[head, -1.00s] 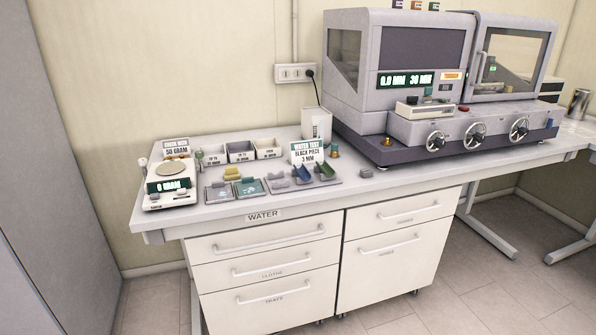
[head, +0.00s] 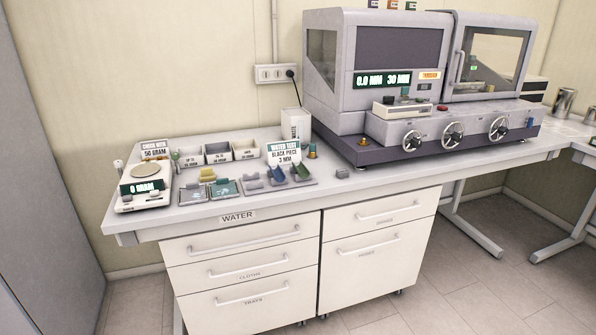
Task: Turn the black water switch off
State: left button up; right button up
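A large grey testing machine (head: 335,110) stands on the right part of the bench. Three round hand wheels with dark centres sit along its front: a left wheel (head: 412,140), a middle wheel (head: 453,132) and a right wheel (head: 499,128). A small control box (head: 402,107) with a dark green part on top is on the machine's ledge. Its display (head: 382,80) reads 0.0 MM and 30 MIN. I cannot tell which part is the black water switch, or whether it is on. Neither of my grippers is in view.
The white bench (head: 215,210) also holds a scale (head: 142,188), small bins (head: 217,153), sample trays (head: 194,194) and a "Black piece 3 mm" sign (head: 284,153). Drawer cabinets (head: 240,270) stand below. A grey panel (head: 40,180) rises at left. The floor at lower right is clear.

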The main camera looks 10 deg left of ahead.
aim_at(387, 99)
jog(key=i+l+z, duration=0.25)
jog(key=i, duration=0.6)
jog(key=i+z, duration=0.25)
jog(key=i, duration=0.6)
jog(key=l, duration=0.05)
